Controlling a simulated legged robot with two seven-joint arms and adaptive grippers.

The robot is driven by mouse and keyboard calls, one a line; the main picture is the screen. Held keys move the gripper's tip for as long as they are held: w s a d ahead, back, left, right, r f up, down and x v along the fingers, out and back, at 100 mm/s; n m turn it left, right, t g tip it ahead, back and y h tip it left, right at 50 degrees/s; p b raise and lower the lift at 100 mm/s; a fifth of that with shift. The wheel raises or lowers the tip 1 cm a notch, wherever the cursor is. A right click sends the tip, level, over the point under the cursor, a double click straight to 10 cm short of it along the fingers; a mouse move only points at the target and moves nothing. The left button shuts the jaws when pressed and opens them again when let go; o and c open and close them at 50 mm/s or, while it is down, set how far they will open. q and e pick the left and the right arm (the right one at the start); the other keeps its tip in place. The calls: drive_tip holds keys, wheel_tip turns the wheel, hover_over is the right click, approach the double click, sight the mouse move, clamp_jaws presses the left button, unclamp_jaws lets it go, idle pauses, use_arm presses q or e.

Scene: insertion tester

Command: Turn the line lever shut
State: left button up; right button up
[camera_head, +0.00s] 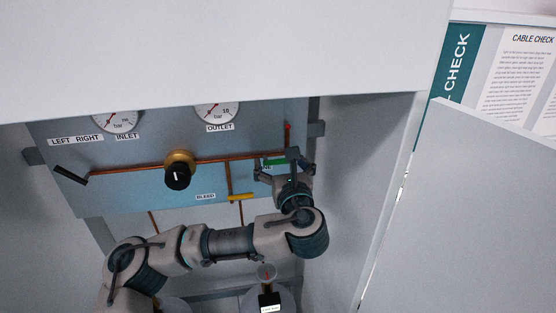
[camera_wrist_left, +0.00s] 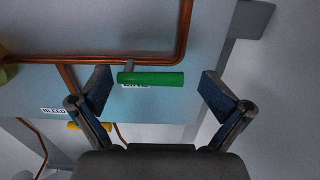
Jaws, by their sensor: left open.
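The line lever is a green handle (camera_head: 275,161) on the blue panel, at the right end of the copper pipe. In the left wrist view the green handle (camera_wrist_left: 152,79) lies level, about parallel to the horizontal pipe run above it. Its label below is partly covered. My left gripper (camera_head: 285,169) is in front of the panel at the lever. In the left wrist view the left gripper (camera_wrist_left: 156,78) is open, with one finger on each side of the handle. I see gaps between the fingers and the handle; contact is not visible. My right gripper is not in view.
A yellow bleed lever (camera_head: 241,197) sits below left of the green one. A black knob (camera_head: 178,175) is on the pipe, with a black lever (camera_head: 70,175) far left. Gauges (camera_head: 216,113) are above. Cabinet walls (camera_head: 365,170) enclose the panel.

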use_arm(q)
drive_tip(key=shift+w+d, duration=0.15)
drive_tip(key=shift+d, duration=0.05)
drive_tip(key=shift+a, duration=0.4)
drive_tip(key=shift+w+a+f, duration=0.15)
drive_tip(key=shift+w+a, duration=0.05)
drive_tip(key=shift+a, duration=0.15)
drive_tip(key=shift+c, duration=0.5)
drive_tip(key=shift+w+a, duration=0.15)
drive_tip(key=shift+a, duration=0.15)
drive_tip(key=c, duration=0.8)
drive_tip(key=shift+d, duration=0.2)
drive_tip(key=shift+c, duration=1)
drive_tip(key=shift+s+d, duration=0.2)
drive_tip(key=shift+d, duration=0.05)
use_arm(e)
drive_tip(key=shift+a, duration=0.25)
